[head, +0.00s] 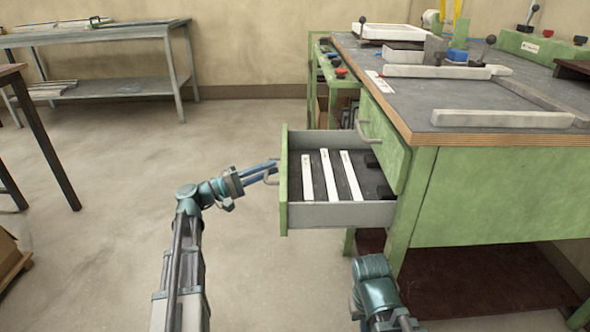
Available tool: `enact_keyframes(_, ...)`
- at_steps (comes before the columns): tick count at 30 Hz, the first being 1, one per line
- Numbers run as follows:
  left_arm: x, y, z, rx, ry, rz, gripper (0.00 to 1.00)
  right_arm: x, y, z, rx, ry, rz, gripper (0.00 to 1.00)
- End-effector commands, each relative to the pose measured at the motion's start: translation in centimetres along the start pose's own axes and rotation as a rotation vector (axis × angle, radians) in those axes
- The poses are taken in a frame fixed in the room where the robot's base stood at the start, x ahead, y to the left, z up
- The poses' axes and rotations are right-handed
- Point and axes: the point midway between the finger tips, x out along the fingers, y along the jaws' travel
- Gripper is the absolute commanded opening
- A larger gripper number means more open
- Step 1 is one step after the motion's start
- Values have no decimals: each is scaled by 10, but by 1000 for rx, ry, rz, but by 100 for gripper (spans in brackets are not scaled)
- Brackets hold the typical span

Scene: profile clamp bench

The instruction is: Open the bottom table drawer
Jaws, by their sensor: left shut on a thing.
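The bottom drawer (345,213) of the green workbench (490,195) stands pulled well out to the left, below the upper drawer. Its grey tray shows three pale strips (328,175) on a dark floor, and some dark pieces near the back. Its handle (270,179) is on the green front panel (283,190). My left gripper (268,172) is shut on this handle, with the fingers partly covering it. Part of my right arm (375,288) shows at the bottom, in front of the bench; I cannot make out its gripper.
The upper drawer (384,140) is closed, with its own handle (368,132). The bench top holds pale profiles (500,119) and clamp parts. A green rack (338,85) stands behind the open drawer. A grey table (110,45) stands far left. The floor left of the drawer is free.

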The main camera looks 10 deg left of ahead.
Motion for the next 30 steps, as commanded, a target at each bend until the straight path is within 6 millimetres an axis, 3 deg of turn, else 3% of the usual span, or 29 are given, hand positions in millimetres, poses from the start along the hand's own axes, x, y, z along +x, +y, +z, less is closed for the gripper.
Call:
enact_keyframes(6, -42, 8, -18, 2, 1, -4, 0, 0, 0, 0, 0, 0, 0, 0)
enact_keyframes(12, -64, 12, -27, 1, -1, -4, 0, 0, 0, 0, 0, 0, 0, 0)
enact_keyframes(18, -75, 14, -30, 0, -1, -4, 0, 0, 0, 0, 0, 0, 0, 0)
enact_keyframes(30, -76, 14, -31, 0, -2, -4, 0, 0, 0, 0, 0, 0, 0, 0)
